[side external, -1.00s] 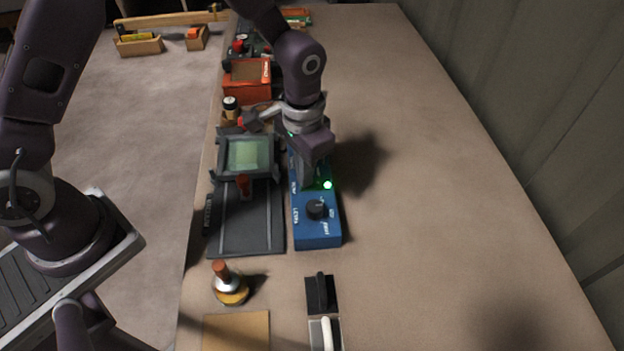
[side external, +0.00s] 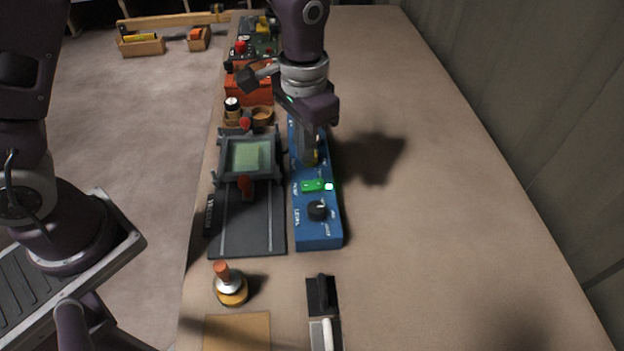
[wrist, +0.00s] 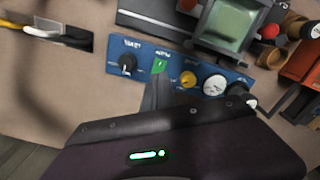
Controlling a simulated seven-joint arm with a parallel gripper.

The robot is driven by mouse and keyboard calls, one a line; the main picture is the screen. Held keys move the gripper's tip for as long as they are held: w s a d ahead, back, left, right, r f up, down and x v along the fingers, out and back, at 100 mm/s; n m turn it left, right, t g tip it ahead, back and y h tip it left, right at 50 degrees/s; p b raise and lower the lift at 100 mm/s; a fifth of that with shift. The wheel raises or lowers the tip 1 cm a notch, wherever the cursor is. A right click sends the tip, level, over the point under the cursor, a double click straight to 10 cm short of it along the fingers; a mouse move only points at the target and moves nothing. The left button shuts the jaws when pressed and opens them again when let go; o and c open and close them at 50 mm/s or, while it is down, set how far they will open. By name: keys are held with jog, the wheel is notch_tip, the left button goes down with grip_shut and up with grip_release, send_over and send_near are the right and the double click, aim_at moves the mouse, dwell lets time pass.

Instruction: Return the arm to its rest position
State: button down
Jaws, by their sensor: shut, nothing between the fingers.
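My gripper (side external: 308,156) is shut and empty, pointing down above the far half of the blue control box (side external: 318,230). It hides part of the box in the side view. The box has a black knob (side external: 317,210), a lit green switch (side external: 312,186) and a small glowing green lamp (side external: 328,187). In the wrist view the closed fingers (wrist: 158,92) show in front of the blue box (wrist: 208,75), close to the green switch (wrist: 159,66). A yellow knob (wrist: 188,79) and a white dial (wrist: 214,85) are beside it.
A dark fixture with a greenish screen (side external: 248,155) stands left of the box. An orange-red box (side external: 250,85) is farther back. A brass-based stamp-like tool (side external: 231,290) and a black holder (side external: 321,294) stand in front. The bench (side external: 450,200) is clear on the right.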

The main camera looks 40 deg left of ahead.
jog(key=s+a+r+n+t, duration=0.1)
jog(key=s+a+r, duration=0.2)
jog(key=r, duration=0.3)
jog(key=s+a+r+t, duration=0.1)
jog(key=s+a+r, duration=0.15)
jog(key=r, duration=0.25)
jog(key=s+a+r+n+t, duration=0.1)
jog(key=s+a+r, duration=0.1)
jog(key=s, duration=0.5)
jog(key=s+a+r+n+t, duration=0.1)
jog(key=s+a+r+t, duration=0.1)
jog(key=s, duration=0.6)
jog(key=shift+a+r+t, duration=0.3)
jog(key=shift+a+r, duration=0.2)
jog(key=shift+a, duration=0.1)
